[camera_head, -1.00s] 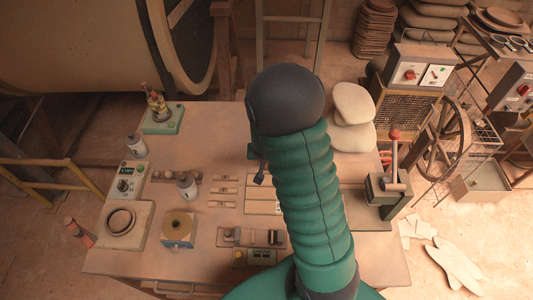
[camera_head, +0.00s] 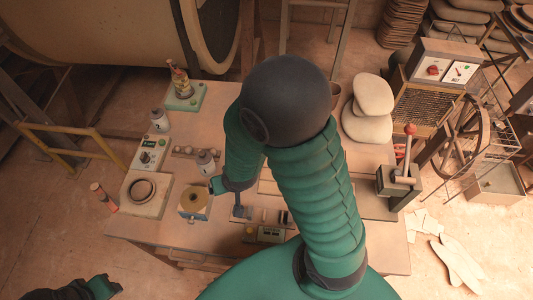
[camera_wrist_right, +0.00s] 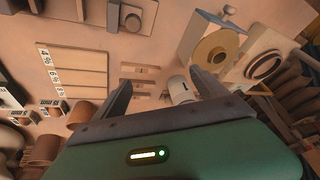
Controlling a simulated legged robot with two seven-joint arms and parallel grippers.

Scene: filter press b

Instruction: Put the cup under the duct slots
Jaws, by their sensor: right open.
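A brown cup-like vessel (camera_head: 336,95) shows partly behind my right arm's elbow in the head view. Brown cups (camera_wrist_right: 80,113) also show at the lower left of the right wrist view, apart from the fingers. I cannot tell which is the task's cup. Small slotted plates (camera_wrist_right: 138,77) lie on the table; I cannot tell whether these are the duct slots. My right gripper (camera_wrist_right: 162,92) is open and empty, pointing down over the table, with a white bottle (camera_wrist_right: 181,88) seen beyond its fingers. My left arm's end (camera_head: 102,287) shows at the lower left; its fingers are unclear.
A red-knobbed lever (camera_head: 409,130) stands at the right edge. Pale sacks (camera_head: 368,118) are stacked behind. A yellow rail (camera_head: 75,140) stands left.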

